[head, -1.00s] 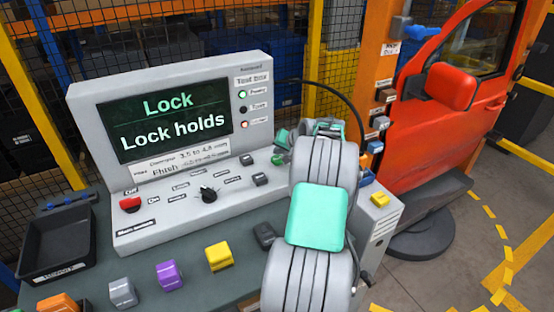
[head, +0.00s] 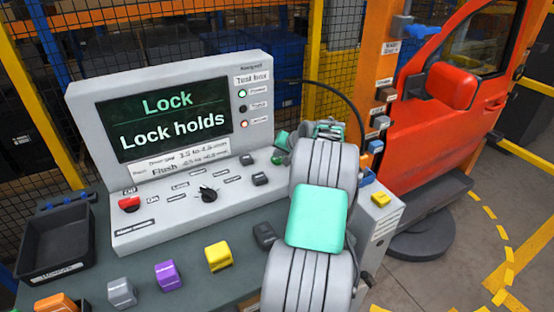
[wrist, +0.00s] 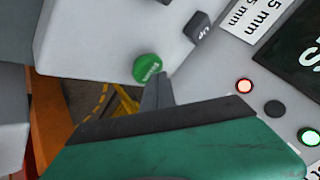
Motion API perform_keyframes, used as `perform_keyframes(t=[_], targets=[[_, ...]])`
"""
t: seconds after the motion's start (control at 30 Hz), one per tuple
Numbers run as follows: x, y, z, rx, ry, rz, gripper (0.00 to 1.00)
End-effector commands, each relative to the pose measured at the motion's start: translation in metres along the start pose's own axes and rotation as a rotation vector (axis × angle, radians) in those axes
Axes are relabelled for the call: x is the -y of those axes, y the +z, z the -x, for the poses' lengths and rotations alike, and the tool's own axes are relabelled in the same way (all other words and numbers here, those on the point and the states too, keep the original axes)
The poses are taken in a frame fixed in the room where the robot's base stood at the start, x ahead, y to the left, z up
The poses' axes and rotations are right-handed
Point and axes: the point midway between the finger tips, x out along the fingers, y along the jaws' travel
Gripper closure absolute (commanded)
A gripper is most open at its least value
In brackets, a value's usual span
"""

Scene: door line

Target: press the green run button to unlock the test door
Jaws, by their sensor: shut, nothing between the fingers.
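The green run button (wrist: 147,68) sits on the pale console face in the wrist view. In the head view it is a small green knob (head: 279,158) just left of my arm's end. My gripper (wrist: 157,90) is shut and empty, its grey fingertips just beside the button's lower edge in the wrist view; I cannot tell whether they touch it. The console screen (head: 168,117) reads "Lock" and "Lock holds". The red test door (head: 425,145) stands at the right on an orange post.
A red knob (head: 129,204) and a black rotary switch (head: 207,194) sit on the console. Yellow (head: 218,257), purple (head: 168,275) and grey (head: 121,292) blocks lie in front. A black tray (head: 55,243) is at left. A black cable arches behind my arm.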

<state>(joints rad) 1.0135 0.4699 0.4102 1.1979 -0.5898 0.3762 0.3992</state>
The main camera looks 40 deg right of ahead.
Motion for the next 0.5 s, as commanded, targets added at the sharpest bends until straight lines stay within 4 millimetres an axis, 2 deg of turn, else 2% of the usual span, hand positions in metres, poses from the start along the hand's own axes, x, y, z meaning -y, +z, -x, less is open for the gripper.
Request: perform_keyframes(t=[0.5], targets=[[-0.0037,0.004,-0.0052,0.001,0.0,0.0,1.0]])
